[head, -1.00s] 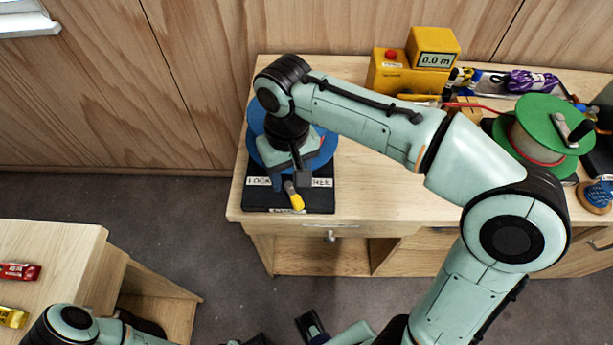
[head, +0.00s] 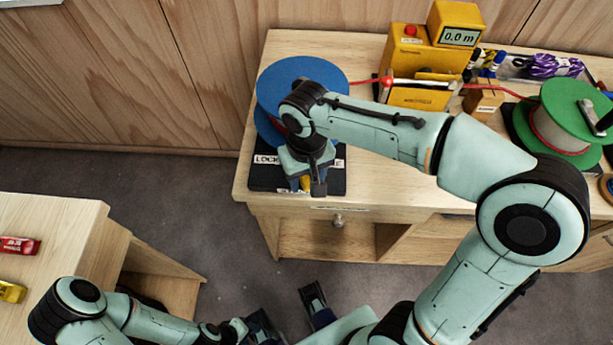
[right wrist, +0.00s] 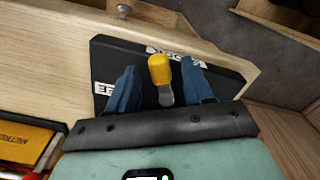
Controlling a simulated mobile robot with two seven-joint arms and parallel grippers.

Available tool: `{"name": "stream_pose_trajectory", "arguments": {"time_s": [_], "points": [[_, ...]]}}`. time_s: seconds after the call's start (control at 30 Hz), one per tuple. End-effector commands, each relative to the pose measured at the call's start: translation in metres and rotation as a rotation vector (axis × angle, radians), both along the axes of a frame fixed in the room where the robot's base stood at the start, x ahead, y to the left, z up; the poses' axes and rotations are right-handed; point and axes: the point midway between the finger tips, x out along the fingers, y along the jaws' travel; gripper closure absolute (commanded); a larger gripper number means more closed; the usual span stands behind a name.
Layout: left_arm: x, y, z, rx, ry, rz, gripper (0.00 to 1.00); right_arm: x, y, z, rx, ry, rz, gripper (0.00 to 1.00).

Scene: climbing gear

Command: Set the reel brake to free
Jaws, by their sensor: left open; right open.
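The reel brake is a lever with a yellow grip (right wrist: 159,68) on a black base (head: 262,177) in front of the blue reel (head: 303,72). The base bears a LOCK label (head: 268,159) on the left and a partly hidden FREE label on the right, which shows in the right wrist view (right wrist: 104,89). The grip points toward the front edge; its pivot is hidden. My right gripper (head: 307,184) is open over the lever, its two fingers on either side of the yellow grip; contact is unclear. My left gripper (head: 288,318) is open, low at the bottom of the head view.
A yellow counter box (head: 458,37) reading 0.0 m and another yellow box (head: 408,52) stand behind. A red cord runs to a green reel (head: 570,120) at right. A second table (head: 60,222) is at left. A drawer knob (head: 338,221) sits below the brake.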

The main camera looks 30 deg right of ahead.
Motion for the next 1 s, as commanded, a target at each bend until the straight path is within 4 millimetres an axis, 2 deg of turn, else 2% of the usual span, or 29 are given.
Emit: {"name": "stream_pose_trajectory", "arguments": {"time_s": [0.33, 0.37, 0.5, 0.53, 0.73, 1.0], "points": [[0.001, 0.0, 0.0, 0.0, -0.002, 0.0, 0.57, 0.0, 0.0, -0.005, 0.0, 0.0, -0.001, 0.49], [0.001, 0.0, 0.0, 0.0, -0.002, 0.0, 0.57, 0.0, 0.0, -0.005, 0.0, 0.0, -0.001, 0.52], [0.001, 0.0, 0.0, 0.0, -0.002, 0.001, 0.57, 0.0, 0.0, -0.005, 0.0, 0.0, -0.001, 0.98], [0.001, 0.0, 0.0, 0.0, -0.002, 0.001, 0.57, 0.0, 0.0, -0.005, 0.0, 0.0, -0.001, 1.0], [0.0, 0.0, 0.002, 0.0, 0.0, 0.0, 0.57, 0.0, -0.002, -0.004, 0.0, 0.0, 0.035, 1.0], [-0.003, 0.0, 0.013, -0.003, 0.015, -0.004, 0.57, 0.001, -0.014, -0.003, 0.0, -0.001, 0.27, 1.0]]}}
